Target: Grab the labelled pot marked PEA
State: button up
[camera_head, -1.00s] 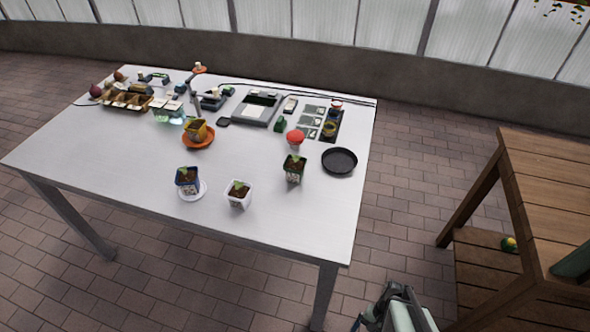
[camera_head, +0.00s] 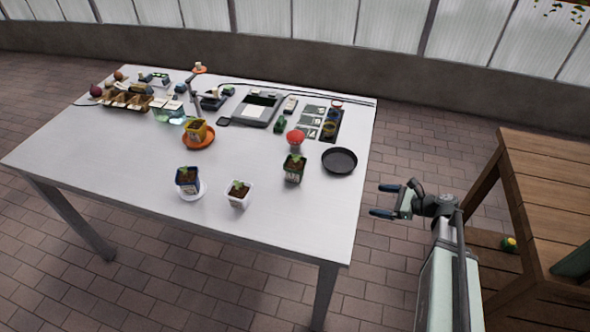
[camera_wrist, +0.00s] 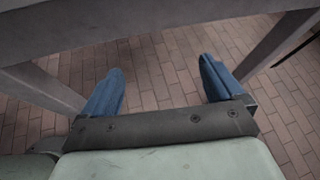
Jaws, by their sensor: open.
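Several small square pots with seedlings stand upright on the white table (camera_head: 130,175). A blue pot (camera_head: 187,182) sits on a white saucer (camera_head: 204,190), a white pot (camera_head: 238,197) stands to its right, and a dark green pot (camera_head: 293,172) stands further right. A yellow pot (camera_head: 196,132) sits on an orange saucer (camera_head: 199,144). The labels are too small to read, so I cannot tell which is marked PEA. My gripper (camera_head: 381,201) is open and empty, off the table's right edge; its blue fingers also show in the wrist view (camera_wrist: 160,88) above the brick floor.
A black round tray (camera_head: 339,160) lies near the table's right edge. A red-topped item (camera_head: 295,137) stands behind the dark green pot. Scales (camera_head: 257,108) and a seed box (camera_head: 126,100) fill the back. A wooden bench (camera_head: 545,185) stands at right. The table's front left is clear.

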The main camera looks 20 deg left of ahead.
jog(key=w+a+r+m+t+y, duration=0.15)
jog(key=w+r, duration=0.25)
jog(key=r, duration=0.7)
jog(key=a+r, duration=0.1)
jog(key=a, duration=0.1)
jog(key=s+a+r+y, duration=0.1)
jog(key=a, duration=0.1)
jog(key=s+a+r+g+y, duration=0.1)
jog(key=a+r, duration=0.1)
jog(key=shift+a, duration=0.4)
jog(key=s+a+r+n+g+y, duration=0.1)
jog(key=s+a+r, duration=0.25)
jog(key=a, duration=0.25)
jog(key=s+a+r+n+g+y, duration=0.1)
jog(key=s+a+r+g, duration=0.1)
jog(key=s+a, duration=0.3)
send_near(295, 166)
jog(key=a, duration=0.1)
jog(key=w+a+f, duration=0.1)
jog(key=a, duration=0.1)
jog(key=shift+w+f, duration=0.3)
jog(key=shift+a+f, duration=0.15)
jog(key=shift+a, duration=0.65)
jog(key=shift+w+a, duration=0.15)
jog(key=shift+a, duration=2.8)
jog(key=c, duration=1.1)
